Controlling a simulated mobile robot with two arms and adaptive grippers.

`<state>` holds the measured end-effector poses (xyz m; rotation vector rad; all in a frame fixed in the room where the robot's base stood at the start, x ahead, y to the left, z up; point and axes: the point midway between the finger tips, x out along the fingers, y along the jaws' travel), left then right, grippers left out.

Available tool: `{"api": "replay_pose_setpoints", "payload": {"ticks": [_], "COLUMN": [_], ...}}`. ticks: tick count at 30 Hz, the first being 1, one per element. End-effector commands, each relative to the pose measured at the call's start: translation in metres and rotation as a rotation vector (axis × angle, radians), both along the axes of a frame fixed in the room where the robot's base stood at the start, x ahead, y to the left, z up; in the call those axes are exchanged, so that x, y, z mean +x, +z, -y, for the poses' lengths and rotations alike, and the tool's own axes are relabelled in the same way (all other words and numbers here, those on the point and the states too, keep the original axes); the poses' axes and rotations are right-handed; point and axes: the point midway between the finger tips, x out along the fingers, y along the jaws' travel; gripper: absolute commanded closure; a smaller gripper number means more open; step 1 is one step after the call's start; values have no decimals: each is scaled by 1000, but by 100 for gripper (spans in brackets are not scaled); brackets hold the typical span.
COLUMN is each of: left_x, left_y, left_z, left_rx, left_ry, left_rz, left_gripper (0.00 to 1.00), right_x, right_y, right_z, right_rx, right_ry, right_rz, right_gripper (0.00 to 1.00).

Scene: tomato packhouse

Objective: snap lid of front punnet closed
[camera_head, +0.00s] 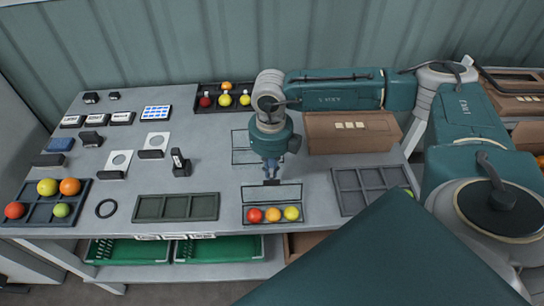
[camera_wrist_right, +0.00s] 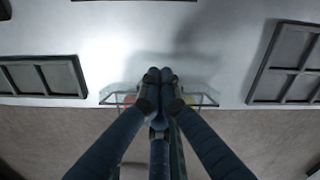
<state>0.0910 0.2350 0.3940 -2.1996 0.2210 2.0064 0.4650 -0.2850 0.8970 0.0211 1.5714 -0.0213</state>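The front punnet (camera_head: 247,217) is at the front edge of the table and holds a red, an orange and a yellow tomato. Its clear lid (camera_head: 289,193) stands up, open, at the back of the punnet. My right gripper (camera_head: 271,181) points down at the lid's upper edge, and I cannot tell whether it touches. In the wrist view, its fingertips (camera_wrist_right: 160,75) are together with nothing visible between them. They hide the middle of the punnet, whose clear corner (camera_wrist_right: 208,97) shows beside them. My left gripper is not in view.
Dark compartment trays stand left (camera_head: 177,208) and right (camera_head: 352,201) of the punnet. Another clear punnet (camera_head: 240,156) is behind, partly hidden by my arm. A cardboard box (camera_head: 385,133) is at the back right. A black ring (camera_head: 106,208) lies at the left.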

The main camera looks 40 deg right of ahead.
Motion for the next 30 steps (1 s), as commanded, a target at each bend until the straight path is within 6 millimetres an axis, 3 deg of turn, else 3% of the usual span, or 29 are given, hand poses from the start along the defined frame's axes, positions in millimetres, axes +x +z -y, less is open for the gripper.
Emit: {"api": "replay_pose_setpoints", "payload": {"ticks": [30], "left_x": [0], "left_y": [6], "left_z": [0], "left_rx": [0], "left_ry": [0], "left_rz": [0], "left_gripper": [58], "right_x": [-30], "right_y": [10], "right_z": [-19], "right_rx": [1], "right_ry": [1], "right_rz": [0], "right_gripper": [100]}}
